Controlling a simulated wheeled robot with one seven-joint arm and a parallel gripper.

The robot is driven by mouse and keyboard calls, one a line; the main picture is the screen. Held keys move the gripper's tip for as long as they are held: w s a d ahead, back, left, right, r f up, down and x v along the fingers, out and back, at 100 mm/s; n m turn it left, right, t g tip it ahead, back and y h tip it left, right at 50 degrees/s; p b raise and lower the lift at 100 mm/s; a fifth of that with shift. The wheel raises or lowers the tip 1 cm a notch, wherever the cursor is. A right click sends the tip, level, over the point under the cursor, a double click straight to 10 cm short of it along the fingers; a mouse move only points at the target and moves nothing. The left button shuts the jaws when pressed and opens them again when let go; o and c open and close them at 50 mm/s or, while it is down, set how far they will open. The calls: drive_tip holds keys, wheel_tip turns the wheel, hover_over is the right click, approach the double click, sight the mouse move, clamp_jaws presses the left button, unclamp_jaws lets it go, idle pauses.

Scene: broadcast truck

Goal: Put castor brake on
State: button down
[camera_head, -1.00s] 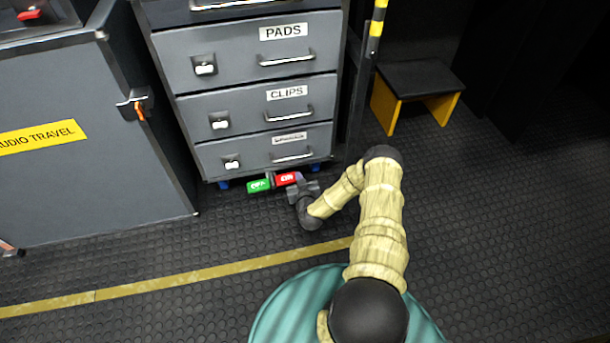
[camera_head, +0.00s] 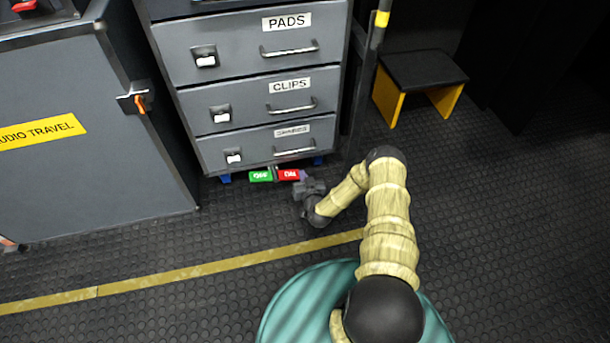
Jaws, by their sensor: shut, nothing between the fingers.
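The castor brake pedal is a small two-coloured bar low at the front of the drawer cabinet (camera_head: 216,164). Its green OFF end (camera_head: 261,176) is at left and its red ON end (camera_head: 289,174) at right, with a dark pivot between them. The bar lies nearly level in the picture. My gripper (camera_head: 303,180) is shut and empty, low by the outer right end of the red part. I cannot tell whether it touches the pedal. Blue castor parts (camera_head: 225,179) show under the cabinet.
A grey AUDIO TRAVEL case (camera_head: 70,170) stands at left. A yellow-legged step stool (camera_head: 420,75) and a striped pole (camera_head: 376,45) are at right of the cabinet. The dark studded floor is clear in front, crossed by a yellow line (camera_head: 200,272).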

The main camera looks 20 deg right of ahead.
drive_tip(key=shift+s+a, duration=0.1)
drive_tip(key=shift+a, duration=0.6)
drive_tip(key=s+d+r+p, duration=0.2)
drive_tip(key=s+r+p, duration=0.4)
drive_tip(key=s+p, duration=0.3)
drive_tip(key=shift+s+d, duration=0.25)
drive_tip(key=shift+s, duration=0.05)
drive_tip(key=shift+r, duration=0.1)
